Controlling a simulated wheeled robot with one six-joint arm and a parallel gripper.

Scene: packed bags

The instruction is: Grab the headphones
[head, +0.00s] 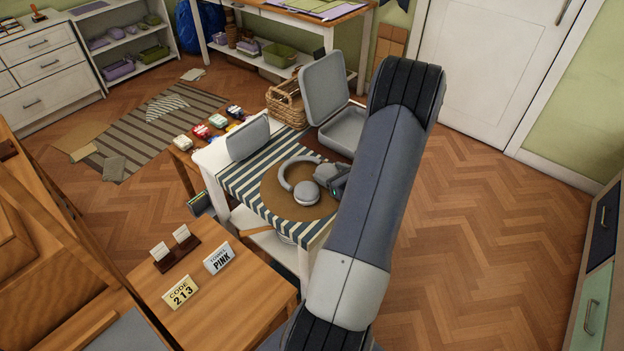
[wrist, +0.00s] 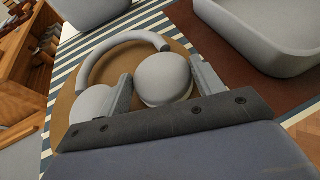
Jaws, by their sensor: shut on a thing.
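The grey headphones (head: 305,193) lie on a round brown mat (head: 281,209) on the striped cloth of the white table. In the wrist view the headphones (wrist: 163,76) show a curved band at the back and two round ear cups. My gripper (wrist: 160,85) has one finger on each side of the right ear cup and is shut on it. In the head view my gripper (head: 327,179) is at the right side of the headphones, partly hidden by my arm. Whether the headphones are clear of the mat, I cannot tell.
An open grey case (head: 343,128) stands behind the headphones, on a dark brown mat. A smaller grey case (head: 248,138) stands upright at the table's left. A wooden desk with sign cards (head: 217,258) is at the front left. The floor to the right is clear.

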